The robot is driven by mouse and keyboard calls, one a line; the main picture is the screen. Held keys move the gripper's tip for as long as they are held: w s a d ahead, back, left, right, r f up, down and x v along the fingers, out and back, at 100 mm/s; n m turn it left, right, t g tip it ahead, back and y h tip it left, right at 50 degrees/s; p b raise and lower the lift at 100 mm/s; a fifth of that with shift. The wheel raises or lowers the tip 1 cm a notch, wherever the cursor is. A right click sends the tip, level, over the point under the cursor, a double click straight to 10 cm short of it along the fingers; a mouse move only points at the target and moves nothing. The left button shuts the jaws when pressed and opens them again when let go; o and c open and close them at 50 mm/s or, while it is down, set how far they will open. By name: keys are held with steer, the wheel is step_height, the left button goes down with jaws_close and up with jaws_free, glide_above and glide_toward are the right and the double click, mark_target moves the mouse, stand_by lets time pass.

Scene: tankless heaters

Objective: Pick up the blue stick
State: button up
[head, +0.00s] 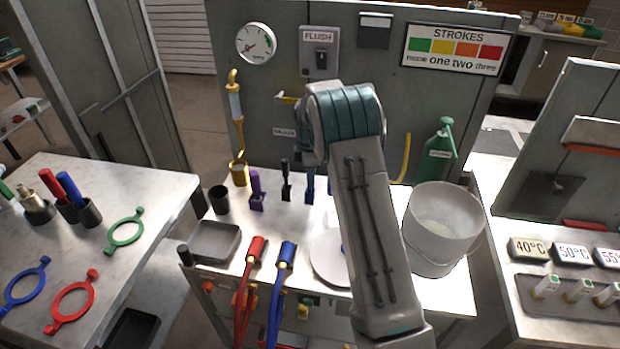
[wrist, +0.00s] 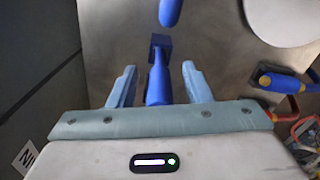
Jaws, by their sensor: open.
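An upright blue stick (wrist: 157,82) with a square blue base stands on the bench in the wrist view. In the head view a blue piece (head: 310,186) shows beside my arm, partly hidden. My gripper (wrist: 158,68) is open, one finger on each side of the stick. I cannot tell whether either finger touches it. The head view hides my gripper behind my arm. Another blue stick (head: 69,186) leans in a dark cup on the left table, beside a red stick (head: 50,183).
A purple piece (head: 257,190) and a black piece (head: 286,180) stand left of the blue one. A rounded blue end (wrist: 170,12) lies beyond the stick. A white bucket (head: 443,228) stands right of my arm. Red (head: 255,250) and blue (head: 286,256) hose handles lie in front.

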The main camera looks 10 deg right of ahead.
jaws_close()
